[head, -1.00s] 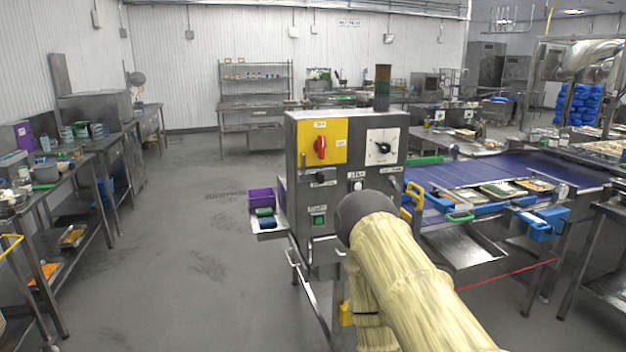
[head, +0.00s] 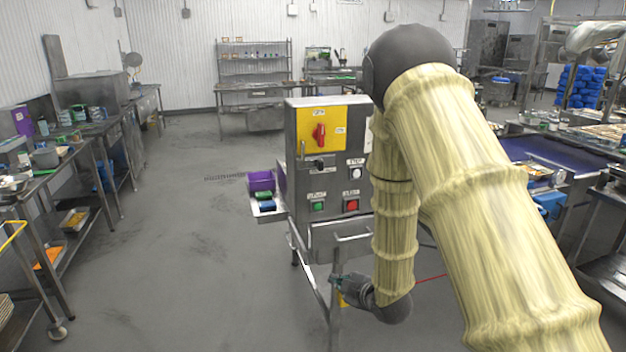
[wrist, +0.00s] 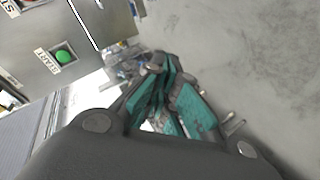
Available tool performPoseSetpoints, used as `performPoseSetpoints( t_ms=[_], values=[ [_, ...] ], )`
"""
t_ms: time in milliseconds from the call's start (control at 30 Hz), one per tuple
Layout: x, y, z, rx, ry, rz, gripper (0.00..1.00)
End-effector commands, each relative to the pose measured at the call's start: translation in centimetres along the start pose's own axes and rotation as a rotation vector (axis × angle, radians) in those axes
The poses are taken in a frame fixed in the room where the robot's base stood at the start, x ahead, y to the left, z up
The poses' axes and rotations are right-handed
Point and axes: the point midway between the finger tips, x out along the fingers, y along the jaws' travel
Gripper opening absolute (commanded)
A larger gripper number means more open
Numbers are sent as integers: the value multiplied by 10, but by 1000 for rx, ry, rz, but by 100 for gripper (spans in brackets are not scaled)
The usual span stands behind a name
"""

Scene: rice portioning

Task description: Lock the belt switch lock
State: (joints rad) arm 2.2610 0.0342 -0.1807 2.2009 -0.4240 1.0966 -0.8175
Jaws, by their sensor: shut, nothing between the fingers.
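The control box (head: 293,120) stands on a metal stand in the head view. It has a yellow panel (head: 334,117) with a red rotary switch (head: 319,134). Below it is a small dark lock-like fitting (head: 320,163); I cannot tell whether it is the belt switch lock or whether it is locked. My gripper (head: 340,284) hangs low in front of the stand, below the box and apart from the switch. In the wrist view its teal-padded fingers (wrist: 166,98) are closed together and empty. The right part of the box is hidden behind my arm.
Green (head: 318,207) and red (head: 351,205) buttons sit low on the box; the green one shows in the wrist view (wrist: 63,57). A side shelf holds a purple bin (head: 261,181). A metal rail (head: 315,284) runs below. Floor at left is clear. The blue conveyor (head: 545,153) is at right.

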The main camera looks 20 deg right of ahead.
Motion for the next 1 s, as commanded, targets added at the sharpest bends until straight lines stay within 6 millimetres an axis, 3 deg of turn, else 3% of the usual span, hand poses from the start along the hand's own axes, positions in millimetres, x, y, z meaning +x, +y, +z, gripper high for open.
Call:
performPoseSetpoints(
  t_ms=[33, 300, 500, 700, 1000],
  values=[
    [-1, 29, -15, -57, 36, 39, 0],
    [-17, 153, -82, -375, 192, 234, 0],
    [-36, 214, -118, -547, 258, 346, 0],
    [-46, 238, -133, -623, 282, 396, 0],
    [-46, 240, -135, -629, 284, 400, 0]
  ],
)
